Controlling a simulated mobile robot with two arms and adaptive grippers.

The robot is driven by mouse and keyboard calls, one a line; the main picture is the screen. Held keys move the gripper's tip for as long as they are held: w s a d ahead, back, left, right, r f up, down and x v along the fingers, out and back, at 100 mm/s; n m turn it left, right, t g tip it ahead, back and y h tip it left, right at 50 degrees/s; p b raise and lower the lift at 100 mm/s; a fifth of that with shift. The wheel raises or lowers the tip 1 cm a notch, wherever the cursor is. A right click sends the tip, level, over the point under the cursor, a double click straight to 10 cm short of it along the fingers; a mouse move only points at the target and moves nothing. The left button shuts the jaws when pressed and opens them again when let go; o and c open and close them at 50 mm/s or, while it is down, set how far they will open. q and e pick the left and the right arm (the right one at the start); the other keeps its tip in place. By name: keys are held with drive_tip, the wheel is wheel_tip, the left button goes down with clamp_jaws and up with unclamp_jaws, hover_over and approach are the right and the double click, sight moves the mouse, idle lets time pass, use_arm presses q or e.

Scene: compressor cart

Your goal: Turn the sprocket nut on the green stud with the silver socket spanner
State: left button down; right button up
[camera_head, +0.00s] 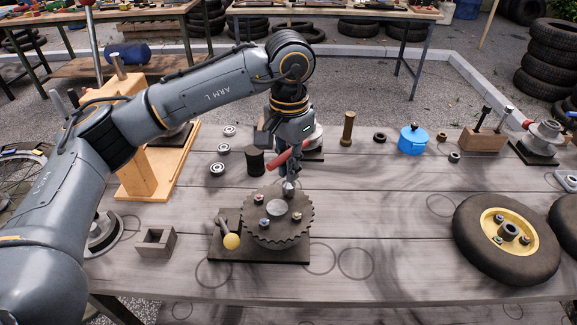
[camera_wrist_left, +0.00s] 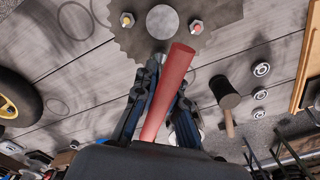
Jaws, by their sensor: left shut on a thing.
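The dark toothed sprocket (camera_head: 248,228) lies flat on a base plate on the table, with a grey round hub (camera_head: 275,207) in its middle. Small nuts on studs stand around the hub; one shows a yellow tip (camera_wrist_left: 127,20) and one a red tip (camera_wrist_left: 196,26) in the wrist view. I cannot make out a green stud. My left gripper (camera_head: 289,168) is shut on the socket spanner, whose red handle (camera_wrist_left: 170,90) slants between the fingers. Its silver socket (camera_head: 289,187) is down at the sprocket's far side and hides what is under it. My right gripper is out of view.
A lever with a yellow knob (camera_head: 231,241) stands at the sprocket's left. A black-headed mallet (camera_wrist_left: 224,92) and bearing rings (camera_head: 217,169) lie behind left. A blue pot (camera_head: 412,140) and a yellow-hubbed wheel (camera_head: 470,240) are to the right. The table right of the sprocket is mostly clear.

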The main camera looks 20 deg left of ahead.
sight(289, 151)
use_arm(q)
drive_tip(key=shift+r+p, duration=0.7)
drive_tip(key=shift+r, duration=0.7)
drive_tip(key=shift+r+p, duration=0.35)
drive_tip(key=shift+r, duration=0.35)
